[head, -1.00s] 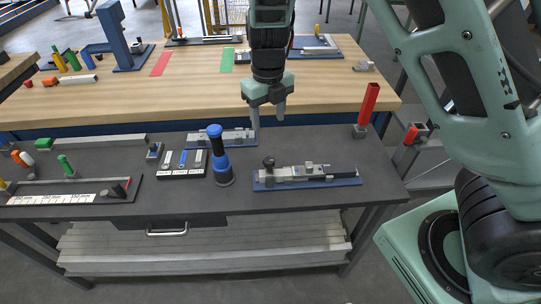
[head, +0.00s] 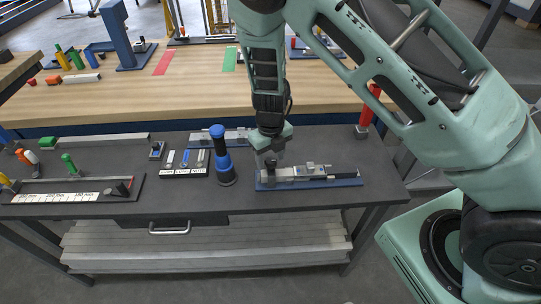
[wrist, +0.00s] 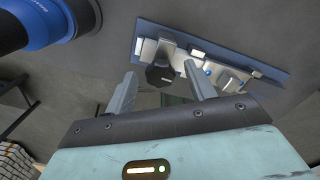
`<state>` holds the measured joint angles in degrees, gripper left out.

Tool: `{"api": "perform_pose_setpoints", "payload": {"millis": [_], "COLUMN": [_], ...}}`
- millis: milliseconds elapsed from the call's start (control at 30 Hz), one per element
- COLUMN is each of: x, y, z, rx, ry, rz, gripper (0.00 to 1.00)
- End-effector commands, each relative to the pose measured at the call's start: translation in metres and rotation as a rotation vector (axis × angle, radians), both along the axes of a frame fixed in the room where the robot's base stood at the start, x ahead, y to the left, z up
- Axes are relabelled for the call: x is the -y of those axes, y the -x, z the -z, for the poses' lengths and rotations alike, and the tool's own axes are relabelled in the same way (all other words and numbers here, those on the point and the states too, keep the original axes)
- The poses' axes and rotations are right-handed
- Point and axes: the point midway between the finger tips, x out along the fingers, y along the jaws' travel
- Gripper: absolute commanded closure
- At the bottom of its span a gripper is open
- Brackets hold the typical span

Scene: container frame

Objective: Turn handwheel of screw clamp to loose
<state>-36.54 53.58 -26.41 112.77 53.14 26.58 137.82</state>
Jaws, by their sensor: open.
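The screw clamp (head: 312,172) is a grey metal device on a blue base plate, lying near the front right of the dark bench. Its black lobed handwheel (head: 270,164) is at the left end, partly hidden by my gripper in the head view. In the wrist view the handwheel (wrist: 160,76) shows dark in front of the clamp's metal body (wrist: 215,72). My gripper (head: 269,152) points down above the left end of the clamp. In the wrist view its two fingers are apart, with the handwheel seen between and beyond the tips. Whether they touch it cannot be told.
A blue and black upright cylinder (head: 221,155) stands close left of the clamp and also shows in the wrist view (wrist: 45,20). A red upright handle (head: 367,110) stands at the back right. A small tool tray (head: 184,163) lies left. The bench front right of the clamp is clear.

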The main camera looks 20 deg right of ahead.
Motion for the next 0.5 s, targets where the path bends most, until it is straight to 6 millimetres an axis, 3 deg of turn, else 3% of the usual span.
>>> {"api": "perform_pose_setpoints", "payload": {"millis": [167, 300, 333, 500], "x": [-0.0001, -0.0001, -0.0001, -0.0001], "y": [-0.0001, -0.0001, -0.0001, -0.0001], "z": [-0.0002, -0.0003, -0.0003, -0.0005], "rx": [0.0, 0.0, 0.0, 0.0], "ry": [0.0, 0.0, 0.0, 0.0], "rz": [0.0, 0.0, 0.0, -0.004], "gripper": [0.48, 0.87, 0.9, 0.9]}}
